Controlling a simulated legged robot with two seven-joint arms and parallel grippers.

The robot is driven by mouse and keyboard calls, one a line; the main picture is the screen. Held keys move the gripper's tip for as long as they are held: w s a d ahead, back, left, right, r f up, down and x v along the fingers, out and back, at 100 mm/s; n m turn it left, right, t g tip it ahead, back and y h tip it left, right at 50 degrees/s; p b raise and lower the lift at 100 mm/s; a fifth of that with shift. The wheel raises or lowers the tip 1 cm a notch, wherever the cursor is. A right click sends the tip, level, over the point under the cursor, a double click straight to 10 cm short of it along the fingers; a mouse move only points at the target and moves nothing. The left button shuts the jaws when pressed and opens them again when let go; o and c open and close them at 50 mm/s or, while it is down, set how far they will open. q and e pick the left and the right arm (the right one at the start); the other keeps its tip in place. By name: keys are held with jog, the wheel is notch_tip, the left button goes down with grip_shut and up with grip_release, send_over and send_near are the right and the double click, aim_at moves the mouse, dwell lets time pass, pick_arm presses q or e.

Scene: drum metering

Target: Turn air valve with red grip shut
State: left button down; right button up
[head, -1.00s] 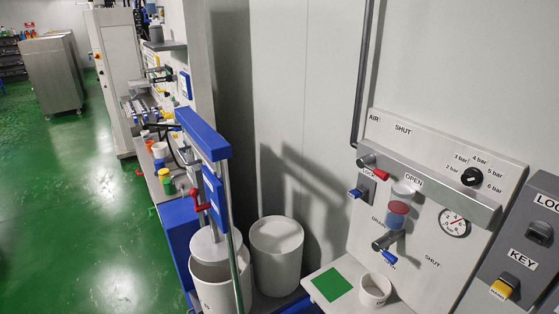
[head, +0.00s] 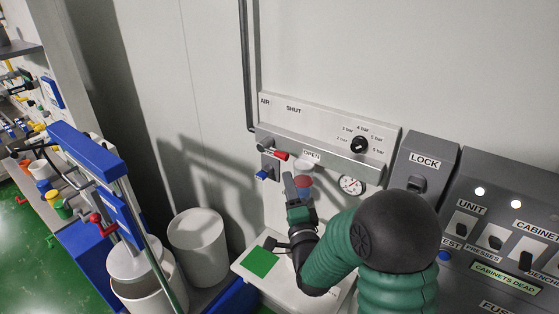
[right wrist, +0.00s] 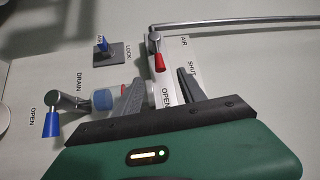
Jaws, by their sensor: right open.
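The air valve's red grip (head: 281,156) is on the panel, pointing right toward the OPEN label (head: 311,155). The SHUT label (head: 294,109) is above it. In the right wrist view the red grip (right wrist: 159,63) points toward OPEN, just beyond my fingers. My right gripper (head: 293,187) is below the red grip in the head view. In the right wrist view my right gripper (right wrist: 158,92) is open, its two dark fingers spread with nothing held between them. The red grip appears apart from the fingers. My left gripper is not in view.
A blue lock lever (head: 263,174) is left of my right gripper. A drain lever with a blue grip (right wrist: 52,124) and the air-unit bowl (right wrist: 104,99) are close to the fingers. A gauge (head: 351,185) and black knob (head: 360,145) are to the right. A ledge bears a green square (head: 261,262).

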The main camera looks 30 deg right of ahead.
aim_at(280, 153)
jog(key=p+x, duration=0.1)
jog(key=x, duration=0.1)
jog(key=p+x, duration=0.1)
jog(key=x, duration=0.2)
jog(key=p+x, duration=0.1)
jog(key=x, duration=0.1)
jog(key=shift+w+a+r, duration=0.2)
jog(key=shift+w, duration=0.15)
jog(key=x, duration=0.2)
jog(key=p+x, duration=0.1)
jog(key=x, duration=0.1)
jog(key=d+f+p+x, duration=0.1)
jog(key=x, duration=0.1)
jog(key=shift+d+r, duration=0.1)
jog(key=shift+d, duration=0.05)
jog(key=shift+a, duration=0.35)
jog(key=shift+c, duration=0.5)
jog(key=shift+a+r, duration=0.1)
jog(key=c, duration=0.5)
grip_shut()
